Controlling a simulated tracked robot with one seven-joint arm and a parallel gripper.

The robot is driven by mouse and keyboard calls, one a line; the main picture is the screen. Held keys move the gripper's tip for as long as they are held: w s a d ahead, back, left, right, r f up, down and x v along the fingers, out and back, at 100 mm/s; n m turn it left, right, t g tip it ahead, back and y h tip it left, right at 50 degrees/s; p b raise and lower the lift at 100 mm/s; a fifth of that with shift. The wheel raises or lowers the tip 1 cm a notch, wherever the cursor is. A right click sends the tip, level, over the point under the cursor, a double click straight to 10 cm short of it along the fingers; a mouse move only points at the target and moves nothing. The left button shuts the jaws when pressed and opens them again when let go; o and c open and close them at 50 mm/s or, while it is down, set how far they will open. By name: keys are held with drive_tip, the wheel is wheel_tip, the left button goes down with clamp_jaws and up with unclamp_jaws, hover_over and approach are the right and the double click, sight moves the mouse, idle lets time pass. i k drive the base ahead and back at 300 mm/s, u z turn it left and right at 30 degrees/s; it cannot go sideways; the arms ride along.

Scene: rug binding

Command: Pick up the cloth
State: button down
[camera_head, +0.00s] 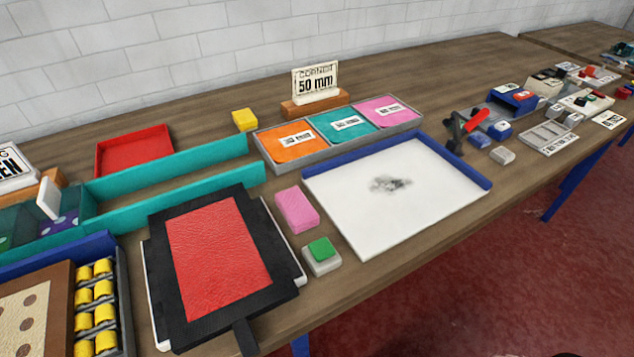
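My gripper is not in view. A pink folded block (296,210), which may be the cloth, lies on the table. It sits between the black-bordered red panel (218,262) and the white board (385,226). It looks soft and rectangular, with nothing on top of it. The white board has a dark grey smudge (391,185) near its middle and a blue strip along its back and right edges. I cannot tell for certain from this view that the pink block is cloth.
A white block with a green top (321,250) stands just in front of the pink block. Behind are a tray of orange, teal and pink panels (259,143), a yellow block (245,119) and teal rails (180,193). A yellow-roll rack (122,300) is at left.

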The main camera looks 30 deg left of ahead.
sight(299, 214)
drive_tip(key=z, duration=0.9)
drive_tip(key=i, duration=0.1)
drive_tip(key=u, duration=2.7)
drive_tip(key=k, duration=0.9)
drive_tip(key=u, duration=0.2)
drive_tip(key=i, duration=0.9)
drive_tip(key=z, duration=0.15)
